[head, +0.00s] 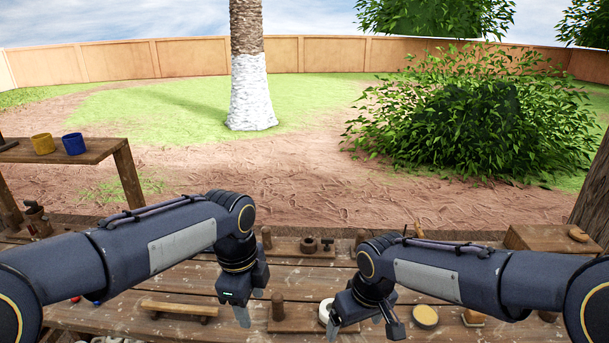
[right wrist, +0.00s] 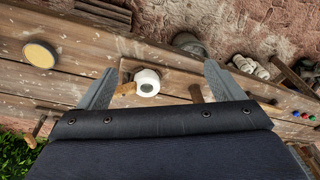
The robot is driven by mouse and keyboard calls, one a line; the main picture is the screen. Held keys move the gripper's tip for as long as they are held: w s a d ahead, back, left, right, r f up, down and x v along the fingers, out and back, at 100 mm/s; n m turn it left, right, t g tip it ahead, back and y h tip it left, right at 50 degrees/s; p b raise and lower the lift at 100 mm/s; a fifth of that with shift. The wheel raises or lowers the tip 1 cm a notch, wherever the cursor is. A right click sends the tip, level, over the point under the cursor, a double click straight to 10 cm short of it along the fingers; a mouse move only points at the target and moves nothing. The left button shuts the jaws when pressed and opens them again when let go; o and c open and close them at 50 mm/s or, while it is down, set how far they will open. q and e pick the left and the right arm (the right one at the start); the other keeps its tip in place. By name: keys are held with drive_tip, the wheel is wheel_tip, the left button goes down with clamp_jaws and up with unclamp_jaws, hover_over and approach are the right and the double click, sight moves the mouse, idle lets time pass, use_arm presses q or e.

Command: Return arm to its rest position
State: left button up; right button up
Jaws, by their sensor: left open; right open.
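My left arm comes in from the left in the head view, and its gripper (head: 259,310) hangs over the wooden workbench with its fingers apart and nothing seen between them. My right arm comes in from the right, and its gripper (head: 364,326) hangs over the bench nearer the middle. In the right wrist view its two fingers (right wrist: 155,85) are wide apart and hold nothing.
The workbench (head: 120,312) carries a wooden bar (head: 180,308), a round yellow-topped dish (head: 426,317) and a wooden block (head: 545,238). A side shelf (head: 97,151) at left holds a yellow cup (head: 43,144) and a blue cup (head: 74,144). The air above the bench's middle is clear.

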use_arm(q)
drive_tip(key=s+a+f+n+t+h+b, duration=0.2)
drive_tip(key=s+a+n+h+b, duration=0.15)
drive_tip(key=s+a+n, duration=0.55)
use_arm(e)
drive_tip(key=s+d+r+m+t+y, duration=0.1)
drive_tip(key=s+d+m+t+y, duration=0.15)
drive_tip(key=s+d, duration=0.6)
use_arm(q)
drive_tip(key=s+f+n+t+b, duration=0.1)
drive_tip(key=s+f+n+b, duration=0.1)
drive_tip(key=s+n, duration=0.4)
drive_tip(key=s+a+f+n+t+b, duration=0.1)
drive_tip(key=s+f+n+t+b, duration=0.1)
drive_tip(key=s+f+n, duration=0.3)
drive_tip(key=shift+s+a+f+n, duration=0.15)
drive_tip(key=shift+s+n, duration=0.35)
drive_tip(key=shift+n, duration=0.6)
use_arm(e)
drive_tip(key=s+d+f+m+t, duration=0.1)
drive_tip(key=s+m, duration=0.1)
drive_tip(key=s, duration=0.4)
drive_tip(key=s+f+m, duration=0.2)
drive_tip(key=s, duration=0.4)
drive_tip(key=shift+s+d+f+t, duration=0.2)
drive_tip(key=shift+d+f+t, duration=0.1)
drive_tip(key=shift+d+t, duration=0.05)
